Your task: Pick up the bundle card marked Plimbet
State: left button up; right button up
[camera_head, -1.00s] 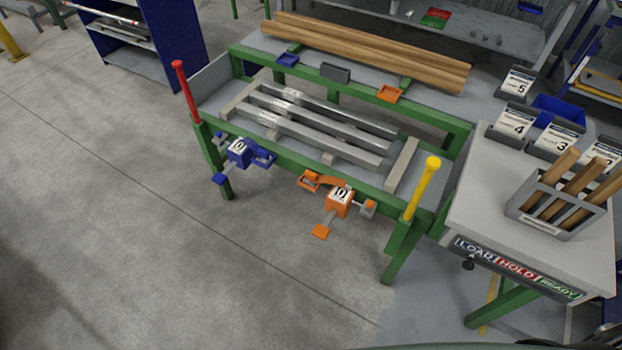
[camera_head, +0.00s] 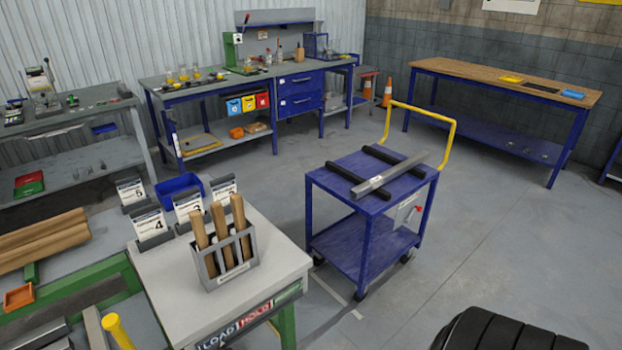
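Several white cards in dark holders stand at the back left of the small grey-topped table (camera_head: 275,250). One card (camera_head: 130,191) is at the far left, a card marked 4 (camera_head: 152,221) is in front of it, a card marked 3 (camera_head: 188,206) is to its right, and another card (camera_head: 223,189) is at the right. Their names are too small to read, so I cannot tell which is Plimbet.
A grey rack (camera_head: 232,262) with several wooden sticks stands in front of the cards, and a blue bin (camera_head: 180,187) behind them. A blue cart (camera_head: 360,222) carrying a metal bar stands to the right. Open floor lies around the cart. A yellow-topped post (camera_head: 117,332) is at lower left.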

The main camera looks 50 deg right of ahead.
aim_at(222, 188)
jog(key=z, duration=0.9)
jog(key=i+l+u, duration=0.1)
jog(key=l, duration=0.25)
jog(key=i, duration=0.1)
